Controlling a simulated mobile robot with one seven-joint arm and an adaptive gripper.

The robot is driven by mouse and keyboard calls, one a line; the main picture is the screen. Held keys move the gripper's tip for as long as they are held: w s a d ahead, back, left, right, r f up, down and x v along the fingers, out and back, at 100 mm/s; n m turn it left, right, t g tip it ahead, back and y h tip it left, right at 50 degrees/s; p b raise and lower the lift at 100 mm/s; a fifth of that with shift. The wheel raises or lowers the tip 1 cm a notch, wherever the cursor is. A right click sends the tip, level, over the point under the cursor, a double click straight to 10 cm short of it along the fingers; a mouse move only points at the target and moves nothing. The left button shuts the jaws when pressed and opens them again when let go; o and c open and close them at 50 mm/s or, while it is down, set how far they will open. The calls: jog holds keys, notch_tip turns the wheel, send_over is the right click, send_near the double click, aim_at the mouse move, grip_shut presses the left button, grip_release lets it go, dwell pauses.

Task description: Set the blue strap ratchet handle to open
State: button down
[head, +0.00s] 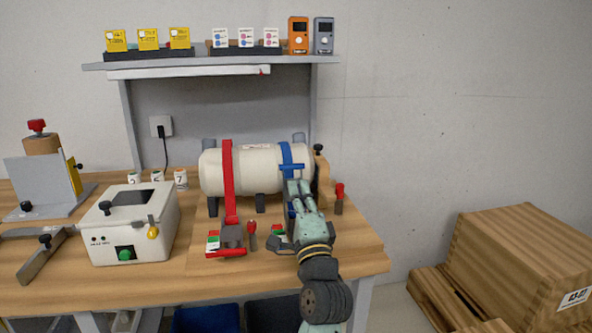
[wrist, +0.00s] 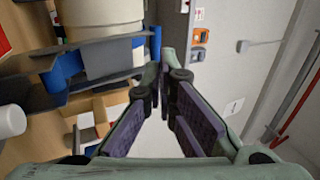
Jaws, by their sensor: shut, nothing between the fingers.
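The cream tank (head: 257,168) lies on the bench, with the blue strap (head: 287,154) around its right part. The blue ratchet handle (head: 292,167) shows as a short bar across the front of that strap, just above my gripper (head: 297,185). My gripper hides the strap's lower part and most of the ratchet. In the wrist view my gripper (wrist: 167,62) is shut and empty. There, blue parts and a grey plate (wrist: 105,60) of the ratchet lie left of the fingertips. I cannot tell whether the fingers touch them.
A red strap (head: 228,180) with a red-handled ratchet (head: 228,252) is left of the blue one. A white box (head: 128,240) stands further left. A red-topped peg (head: 339,197) and a wooden end block (head: 322,178) are close on the right. A shelf (head: 210,63) hangs above.

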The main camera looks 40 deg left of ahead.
aim_at(293, 167)
jog(key=p+x, duration=0.1)
jog(key=x, duration=0.3)
jog(key=shift+a+r, duration=0.1)
jog(key=shift+w, duration=0.1)
jog(key=shift+w+a, duration=0.1)
jog(key=shift+a, duration=0.05)
jog(key=shift+w+a, duration=0.3)
jog(key=shift+a, duration=0.1)
